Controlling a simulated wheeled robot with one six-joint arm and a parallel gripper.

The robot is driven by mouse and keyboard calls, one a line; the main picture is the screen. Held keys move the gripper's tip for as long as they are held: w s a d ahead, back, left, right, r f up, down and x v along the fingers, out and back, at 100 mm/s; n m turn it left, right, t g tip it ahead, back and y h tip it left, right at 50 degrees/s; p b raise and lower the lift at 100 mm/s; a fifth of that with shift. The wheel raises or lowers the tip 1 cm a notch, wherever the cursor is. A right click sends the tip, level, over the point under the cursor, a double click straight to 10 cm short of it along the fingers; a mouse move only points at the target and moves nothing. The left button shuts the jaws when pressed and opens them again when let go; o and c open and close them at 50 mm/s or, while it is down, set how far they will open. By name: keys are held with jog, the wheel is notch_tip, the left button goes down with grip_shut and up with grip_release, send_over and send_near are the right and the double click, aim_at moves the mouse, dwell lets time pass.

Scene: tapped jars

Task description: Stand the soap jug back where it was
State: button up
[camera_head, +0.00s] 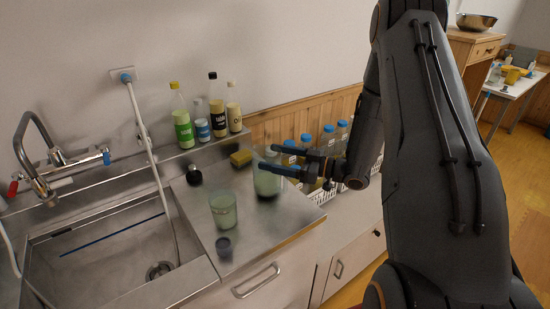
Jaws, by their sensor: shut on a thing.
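A clear jug with pale green liquid, which looks like the soap jug (267,184), is upright at the back right of the steel counter (266,229). My gripper (271,158) comes in from the right and is shut on its upper part, with one dark, blue-tipped finger in front. I cannot tell whether its base touches the counter. A similar clear container with pale green liquid (223,211) stands on the counter to the left and nearer. A small dark cup (224,246) sits in front of that one.
A yellow sponge (241,158) and a black round object (194,176) lie near the back ledge. Several bottles (183,125) stand on the ledge. The sink (100,250) with its tap (38,165) is at left. Blue-capped bottles in white baskets (323,196) stand behind my gripper.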

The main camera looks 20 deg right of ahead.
jog(key=shift+f+b, duration=0.4)
jog(key=shift+f, duration=0.3)
dwell(1.0)
jog(key=o, duration=2.2)
jog(key=shift+c, duration=0.2)
jog(key=shift+d, duration=0.1)
jog(key=p+v, duration=0.1)
jog(key=v, duration=0.7)
jog(key=b+v, duration=0.2)
jog(key=v, duration=0.5)
jog(key=shift+s+d, duration=0.15)
jog(key=shift+d, duration=0.15)
